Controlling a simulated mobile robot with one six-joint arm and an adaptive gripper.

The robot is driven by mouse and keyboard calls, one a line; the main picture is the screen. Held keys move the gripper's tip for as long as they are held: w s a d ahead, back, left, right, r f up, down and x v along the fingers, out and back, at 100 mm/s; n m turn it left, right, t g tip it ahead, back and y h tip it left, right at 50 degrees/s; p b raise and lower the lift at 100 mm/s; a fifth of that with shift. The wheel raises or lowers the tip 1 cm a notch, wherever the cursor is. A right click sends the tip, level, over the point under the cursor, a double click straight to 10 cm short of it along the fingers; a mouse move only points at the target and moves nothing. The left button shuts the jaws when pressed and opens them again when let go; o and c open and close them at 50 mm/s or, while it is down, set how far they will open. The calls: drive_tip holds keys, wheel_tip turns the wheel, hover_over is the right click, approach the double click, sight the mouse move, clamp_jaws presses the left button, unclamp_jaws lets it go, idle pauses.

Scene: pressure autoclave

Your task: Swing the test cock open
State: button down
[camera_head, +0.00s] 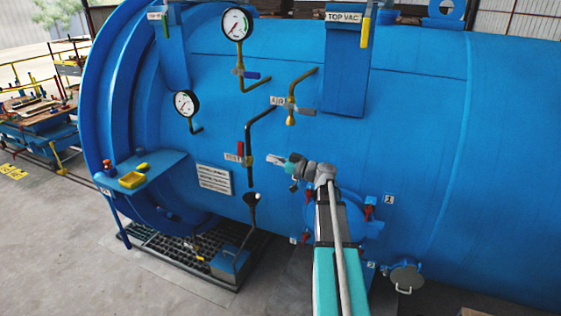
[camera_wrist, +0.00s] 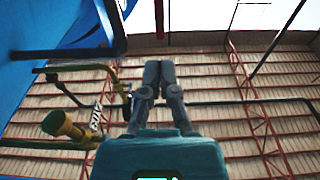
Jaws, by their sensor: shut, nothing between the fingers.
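The test cock (camera_head: 249,160) is a dark pipe that comes out of the blue vessel and drops straight down, with a red lever (camera_head: 240,148) standing upright along its left side. A small red-lettered label sits beside it. My gripper (camera_head: 272,160) is just right of the cock's lower part, pointing left toward it; contact cannot be told. In the wrist view, my gripper's two fingers (camera_wrist: 160,75) are together with nothing between them.
A brass pipe with a valve (camera_head: 291,107) hangs above my gripper; brass piping (camera_wrist: 62,126) also shows at left in the wrist view. A dark funnel (camera_head: 252,198) is below the cock. Pressure gauges (camera_head: 237,24) and a side shelf (camera_head: 150,172) are on the left.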

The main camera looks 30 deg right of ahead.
drive_tip(key=x, duration=0.9)
drive_tip(key=shift+p, duration=0.45)
drive_tip(key=shift+w+a, duration=0.1)
drive_tip(key=shift+w, duration=0.05)
drive_tip(key=shift+w+a+r+p, duration=0.3)
drive_tip(key=shift+w+a+r, duration=0.15)
drive_tip(key=shift+w, duration=0.2)
drive_tip(key=r+v, duration=0.1)
drive_tip(key=v, duration=1.3)
drive_tip(key=shift+s+d+r, duration=0.15)
drive_tip(key=shift+s+d, duration=0.05)
drive_tip(key=shift+d, duration=0.05)
